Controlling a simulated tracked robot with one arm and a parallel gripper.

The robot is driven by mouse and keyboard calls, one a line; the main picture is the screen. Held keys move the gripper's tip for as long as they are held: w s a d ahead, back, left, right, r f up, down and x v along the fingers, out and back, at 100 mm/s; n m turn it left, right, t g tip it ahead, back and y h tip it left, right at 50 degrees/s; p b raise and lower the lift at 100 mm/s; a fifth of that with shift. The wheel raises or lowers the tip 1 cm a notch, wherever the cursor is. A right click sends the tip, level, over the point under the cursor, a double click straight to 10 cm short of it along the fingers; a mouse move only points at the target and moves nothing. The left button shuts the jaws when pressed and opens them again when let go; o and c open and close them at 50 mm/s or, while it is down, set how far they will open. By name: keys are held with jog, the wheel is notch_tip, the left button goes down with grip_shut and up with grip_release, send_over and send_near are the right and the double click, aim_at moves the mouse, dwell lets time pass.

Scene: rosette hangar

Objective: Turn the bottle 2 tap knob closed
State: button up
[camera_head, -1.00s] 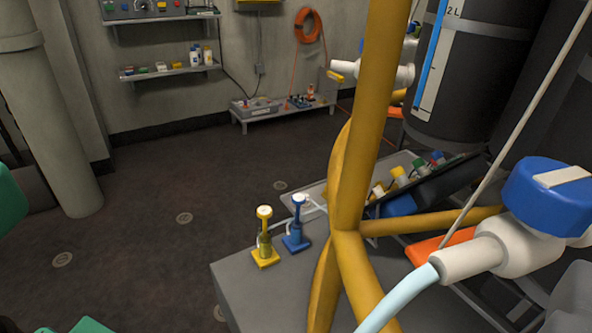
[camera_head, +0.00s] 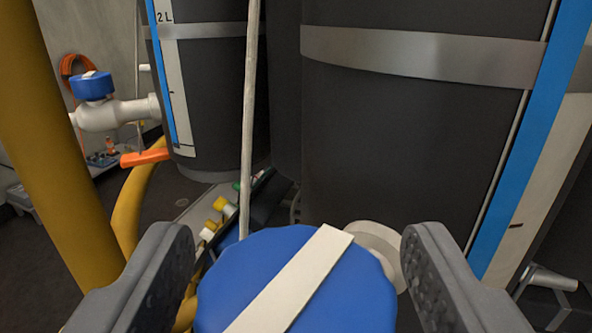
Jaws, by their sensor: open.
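A large blue tap knob (camera_head: 250,265) with a pale stripe across its top fills the lower middle. The stripe slants from lower left to upper right. Its white tap body (camera_head: 375,243) shows behind it, on the side of a dark bottle (camera_head: 400,145). My gripper (camera_head: 300,235) is open, with one finger on each side of the knob. Gaps show between the fingers and the knob at their tips; contact lower down is unclear. A second blue tap knob (camera_head: 92,86) on a white tap stands at the left, by another dark bottle (camera_head: 215,90). No bottle number is readable.
A thick yellow post (camera_head: 45,130) stands close on the left, with a yellow branch behind it. A thin pale rod (camera_head: 248,130) rises just behind the knob. An orange lever (camera_head: 146,157) and several small yellow-capped items lie beyond.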

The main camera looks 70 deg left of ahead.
jog(key=shift+x, duration=0.95)
jog(key=c, duration=1)
